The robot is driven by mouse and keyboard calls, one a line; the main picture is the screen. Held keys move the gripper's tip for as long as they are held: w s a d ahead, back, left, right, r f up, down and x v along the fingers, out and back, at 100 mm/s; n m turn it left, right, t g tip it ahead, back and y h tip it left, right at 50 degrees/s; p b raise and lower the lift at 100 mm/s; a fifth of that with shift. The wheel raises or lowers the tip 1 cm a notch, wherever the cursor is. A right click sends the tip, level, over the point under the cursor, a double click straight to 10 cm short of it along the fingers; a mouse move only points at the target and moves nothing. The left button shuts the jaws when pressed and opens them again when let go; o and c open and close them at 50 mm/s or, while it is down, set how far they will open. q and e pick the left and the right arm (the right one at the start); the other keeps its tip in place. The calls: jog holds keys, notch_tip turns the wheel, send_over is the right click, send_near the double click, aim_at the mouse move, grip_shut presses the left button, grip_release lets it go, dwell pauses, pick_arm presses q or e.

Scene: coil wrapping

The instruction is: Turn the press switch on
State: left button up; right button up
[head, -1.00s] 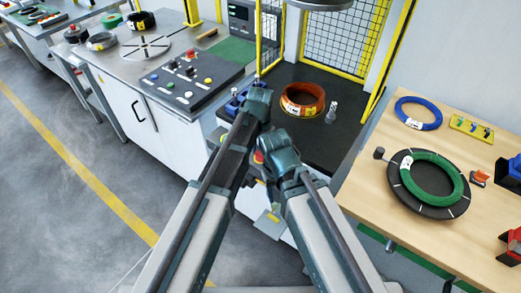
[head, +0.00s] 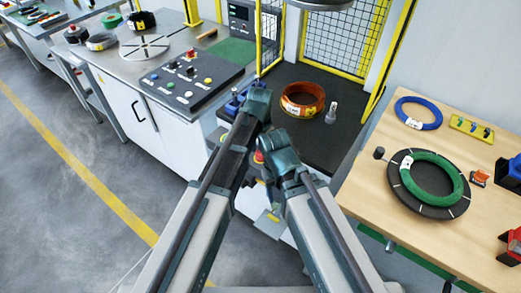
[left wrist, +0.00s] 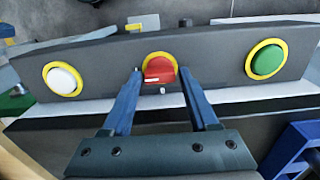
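The press switch is a red knob (left wrist: 159,67) in a yellow ring on a dark grey panel (left wrist: 110,72), in the left wrist view. My left gripper (left wrist: 160,76) is open, with one blue finger on each side of the knob and small gaps between. A little of the red knob also shows in the head view (head: 259,157), between my arms. My arms hide most of the panel and the left fingers there. My right gripper's fingers cannot be made out.
A white button (left wrist: 63,79) and a green button (left wrist: 267,60) flank the knob. An orange coil (head: 302,100) lies on the dark press bed behind it. A wooden table (head: 375,205) with coils is at the right, and a button console (head: 185,80) is at the left.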

aim_at(260, 153)
pick_arm(q)
notch_tip(260, 153, up, 14)
jog(key=p, duration=1.3)
jog(key=shift+p, duration=0.4)
jog(key=shift+f, duration=0.1)
jog(key=s+a+n, duration=0.1)
jog(key=s+a, duration=0.2)
jog(key=s, duration=0.5)
jog(key=s+a+n+y, duration=0.1)
jog(key=s+a+n, duration=0.1)
jog(key=s, duration=0.7)
jog(key=shift+a+n, duration=0.3)
jog(key=shift+a, duration=0.4)
